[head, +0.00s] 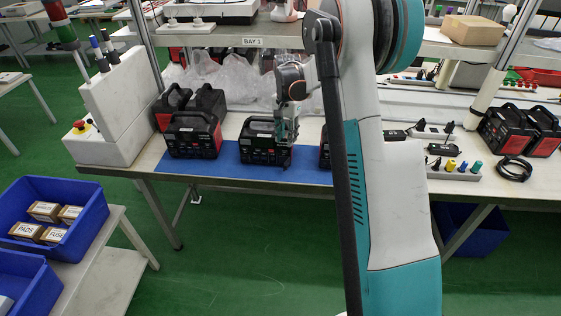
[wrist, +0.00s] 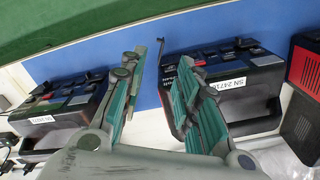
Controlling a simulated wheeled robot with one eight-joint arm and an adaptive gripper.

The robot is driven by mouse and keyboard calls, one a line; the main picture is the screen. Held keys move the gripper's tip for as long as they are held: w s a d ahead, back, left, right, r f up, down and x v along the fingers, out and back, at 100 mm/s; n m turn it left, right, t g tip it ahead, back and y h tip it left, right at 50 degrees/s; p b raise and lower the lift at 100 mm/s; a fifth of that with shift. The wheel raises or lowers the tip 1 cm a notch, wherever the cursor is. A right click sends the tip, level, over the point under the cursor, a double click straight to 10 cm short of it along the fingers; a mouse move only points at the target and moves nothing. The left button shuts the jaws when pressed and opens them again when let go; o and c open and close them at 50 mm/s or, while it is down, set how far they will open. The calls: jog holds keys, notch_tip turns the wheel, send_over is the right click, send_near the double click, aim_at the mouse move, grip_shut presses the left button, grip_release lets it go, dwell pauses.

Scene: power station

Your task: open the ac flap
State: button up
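Black power stations stand in a row on a blue mat (head: 225,168). The middle station (head: 253,157) has my gripper (head: 287,133) at its right end in the head view. In the wrist view my gripper (wrist: 165,85) is open, its green-padded fingers apart with mat and white tabletop showing between them. One finger overlaps the end of the middle station (wrist: 248,76), which bears a white serial label. A thin black strip (wrist: 161,47) shows beside the other fingertip; I cannot tell what it belongs to. The AC flap cannot be made out clearly.
A neighbouring station (head: 192,137) with a red side stands left. Another (head: 325,155) is mostly hidden by my arm; it shows in the wrist view (wrist: 62,110). Clear plastic bags (head: 235,80) lie behind, under a shelf labelled BAY 1 (head: 253,41). Blue bins (head: 75,228) stand front left.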

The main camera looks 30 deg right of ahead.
aim_at(286, 166)
notch_tip(286, 166, down, 14)
jog(key=b, duration=0.4)
jog(key=shift+r, duration=0.15)
